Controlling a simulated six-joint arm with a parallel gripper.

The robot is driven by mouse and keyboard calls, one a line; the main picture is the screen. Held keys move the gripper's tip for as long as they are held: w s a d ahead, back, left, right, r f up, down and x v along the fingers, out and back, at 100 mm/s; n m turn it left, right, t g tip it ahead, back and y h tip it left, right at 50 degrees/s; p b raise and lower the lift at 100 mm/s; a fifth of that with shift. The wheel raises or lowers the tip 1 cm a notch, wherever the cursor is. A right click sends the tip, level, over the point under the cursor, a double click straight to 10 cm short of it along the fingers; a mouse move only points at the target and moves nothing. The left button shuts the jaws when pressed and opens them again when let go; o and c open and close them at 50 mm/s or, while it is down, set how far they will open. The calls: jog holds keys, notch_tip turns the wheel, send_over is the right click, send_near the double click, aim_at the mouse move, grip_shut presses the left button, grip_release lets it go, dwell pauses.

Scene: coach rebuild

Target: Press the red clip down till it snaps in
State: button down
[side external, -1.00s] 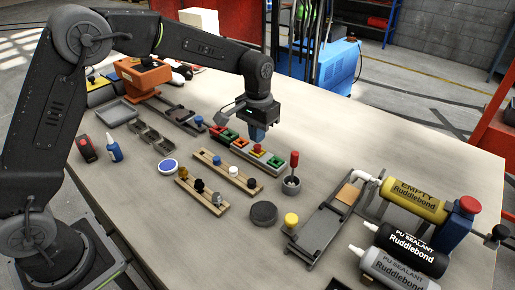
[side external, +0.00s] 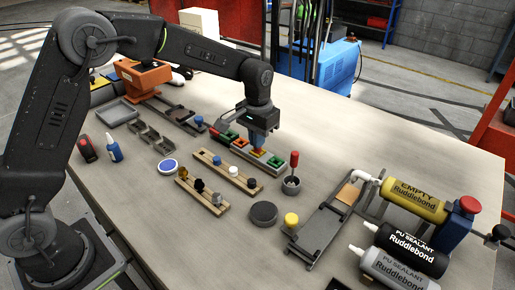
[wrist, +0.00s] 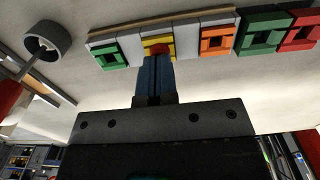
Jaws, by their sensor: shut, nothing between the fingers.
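The red clip (wrist: 158,49) sits in the yellow block (wrist: 150,40) of a row of coloured blocks, partly covered by my fingertips in the wrist view. How deep the clip sits is not visible.
Orange (wrist: 216,38), green (wrist: 263,31) and red (wrist: 303,31) blocks stand on one side in the row, another green block (side external: 276,162) on the other. A grey cup with a red-handled tool (side external: 292,180) stands close by. Wooden racks with knobs (side external: 225,168) lie in front.

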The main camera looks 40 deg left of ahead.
jog(key=shift+f, duration=0.3)
jog(key=shift+r, duration=3.55)
jog(key=s+a+r+t, duration=0.2)
jog(key=s+r, duration=0.5)
jog(key=s+a+t, duration=0.3)
jog(key=s, duration=1.8)
jog(key=shift+f+t, duration=0.2)
jog(key=shift+t, duration=0.1)
